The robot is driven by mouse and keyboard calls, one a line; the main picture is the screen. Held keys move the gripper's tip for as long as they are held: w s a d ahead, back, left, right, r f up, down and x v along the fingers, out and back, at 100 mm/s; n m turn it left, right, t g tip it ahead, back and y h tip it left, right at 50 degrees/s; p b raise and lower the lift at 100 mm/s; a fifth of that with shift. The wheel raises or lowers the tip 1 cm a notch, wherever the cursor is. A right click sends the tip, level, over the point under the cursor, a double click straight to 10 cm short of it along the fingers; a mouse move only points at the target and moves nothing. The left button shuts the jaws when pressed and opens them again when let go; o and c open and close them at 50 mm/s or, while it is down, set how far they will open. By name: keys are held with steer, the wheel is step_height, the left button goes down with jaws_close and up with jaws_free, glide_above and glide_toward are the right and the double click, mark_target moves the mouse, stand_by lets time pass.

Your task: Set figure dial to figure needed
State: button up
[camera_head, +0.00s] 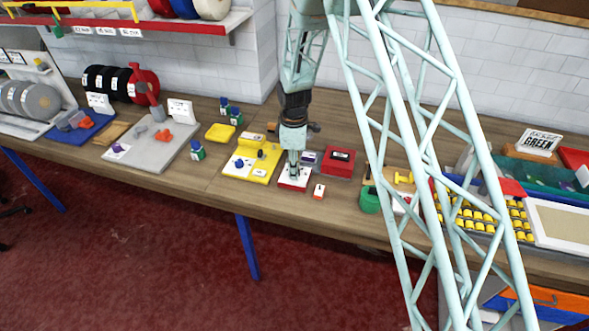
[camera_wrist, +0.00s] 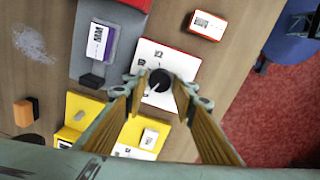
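The figure dial is a white plate with a red edge (camera_head: 285,184) and a round black knob. In the wrist view the dial plate (camera_wrist: 185,64) lies ahead of my fingers, and its black knob (camera_wrist: 160,80) shows between the two fingertips. My gripper (camera_wrist: 160,92) is open, with a visible gap on each side of the knob. In the head view my gripper (camera_head: 293,168) points straight down over the plate and hides the knob. I cannot tell how far the fingertips reach down around it. The marks on the plate are too small to read.
A red box (camera_head: 339,163) stands just behind and right of the dial. A yellow tray with white blocks (camera_head: 262,173) is close on the left.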

steer(key=c, duration=0.4)
steer(key=shift+c, duration=0.2)
steer(key=shift+m+b, duration=0.4)
steer(key=shift+f+m+b, duration=0.1)
steer(key=shift+m+b, duration=1.2)
steer(key=shift+m, duration=0.4)
steer(key=shift+w+m+b, duration=0.1)
steer(key=shift+m+b, duration=1.15)
steer(key=shift+m, duration=1.05)
steer(key=o, duration=0.9)
steer(key=shift+r, duration=0.2)
